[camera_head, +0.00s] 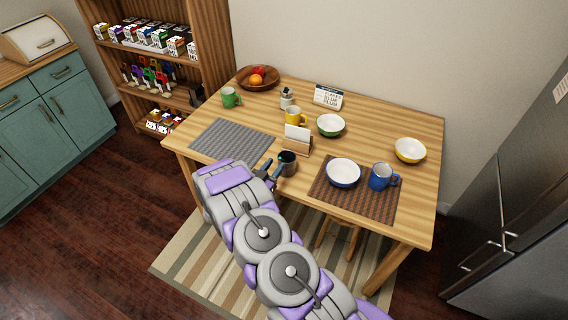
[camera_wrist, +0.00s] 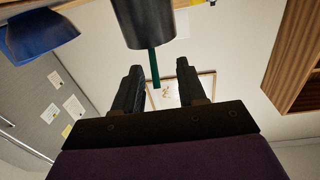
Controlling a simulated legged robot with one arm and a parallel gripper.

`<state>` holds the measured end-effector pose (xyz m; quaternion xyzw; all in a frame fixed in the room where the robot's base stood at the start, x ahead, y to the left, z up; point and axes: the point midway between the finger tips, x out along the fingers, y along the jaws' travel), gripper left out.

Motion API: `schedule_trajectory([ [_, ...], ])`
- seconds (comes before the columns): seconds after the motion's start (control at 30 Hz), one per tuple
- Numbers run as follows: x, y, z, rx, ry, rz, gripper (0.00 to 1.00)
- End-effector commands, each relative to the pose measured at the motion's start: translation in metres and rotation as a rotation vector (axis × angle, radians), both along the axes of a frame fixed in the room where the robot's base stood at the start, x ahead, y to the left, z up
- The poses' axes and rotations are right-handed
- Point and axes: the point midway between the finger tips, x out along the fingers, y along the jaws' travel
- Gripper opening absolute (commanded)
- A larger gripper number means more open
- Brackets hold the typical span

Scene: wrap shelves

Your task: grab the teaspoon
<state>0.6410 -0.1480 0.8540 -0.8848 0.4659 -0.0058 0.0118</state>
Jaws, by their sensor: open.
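A dark cup (camera_head: 287,163) stands near the front edge of the wooden table, and it hangs at the top of the inverted wrist view (camera_wrist: 149,20). A thin green handle (camera_wrist: 155,68) sticks out of this cup, apparently the teaspoon's; its bowl end is hidden, and I cannot make it out in the head view. My gripper (camera_head: 271,170) is just left of the cup at the table's front edge. In the wrist view my gripper (camera_wrist: 158,67) is open, and the green handle shows in the gap between the fingers. I see no contact.
A wooden napkin holder (camera_head: 297,145) stands just behind the cup. A grey placemat (camera_head: 232,139) lies left. A blue-rimmed bowl (camera_head: 343,173) and a blue mug (camera_head: 380,177) sit on the brown placemat (camera_head: 335,200) at right. The fridge (camera_head: 525,200) stands beyond.

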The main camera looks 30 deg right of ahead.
Motion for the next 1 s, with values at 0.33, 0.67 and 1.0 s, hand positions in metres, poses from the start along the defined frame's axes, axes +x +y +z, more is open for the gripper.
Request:
schedule_trajectory([
  [0.33, 0.014, -0.035, -0.001, -0.003, -0.003, -0.003, 0.41],
  [0.67, 0.023, -0.046, 0.0, -0.002, -0.001, 0.0, 0.41],
  [1.0, 0.023, -0.046, 0.0, -0.001, -0.002, 0.0, 0.18],
])
